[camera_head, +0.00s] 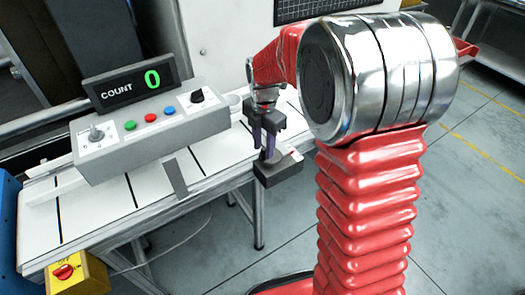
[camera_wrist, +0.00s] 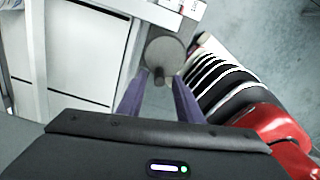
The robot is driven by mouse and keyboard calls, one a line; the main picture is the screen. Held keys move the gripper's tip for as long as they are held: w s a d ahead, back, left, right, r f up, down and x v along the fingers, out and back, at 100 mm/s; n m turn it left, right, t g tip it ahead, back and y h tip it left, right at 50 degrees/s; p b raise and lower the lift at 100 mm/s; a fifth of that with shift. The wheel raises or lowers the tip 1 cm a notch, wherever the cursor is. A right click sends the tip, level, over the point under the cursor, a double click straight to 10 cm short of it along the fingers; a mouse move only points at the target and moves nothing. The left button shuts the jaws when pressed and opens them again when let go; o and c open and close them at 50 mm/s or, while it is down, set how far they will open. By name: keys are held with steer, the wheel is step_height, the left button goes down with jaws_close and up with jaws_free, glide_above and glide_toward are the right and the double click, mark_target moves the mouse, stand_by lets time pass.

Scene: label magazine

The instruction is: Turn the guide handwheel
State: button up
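The guide handwheel is a grey disc (camera_wrist: 166,53) with a small dark crank knob (camera_wrist: 159,77) at its near edge in the wrist view. In the head view it shows only as a small grey shape (camera_head: 270,156) by a dark block (camera_head: 279,171) at the bench's right end, partly hidden by my gripper. My gripper (camera_head: 264,146) points down right above it. In the wrist view its two purple fingers (camera_wrist: 159,78) are apart, with the knob between their tips and a gap visible on each side. I cannot tell how far the tips are above the knob.
A grey control box (camera_head: 150,125) with a COUNT display (camera_head: 131,86) reading 0 stands on the white bench (camera_head: 100,210), left of my gripper. A yellow box with a red switch (camera_head: 65,272) is at lower left. Open floor lies right of the bench.

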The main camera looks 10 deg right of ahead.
steer(key=shift+f, duration=1.25)
steer(key=shift+c, duration=0.4)
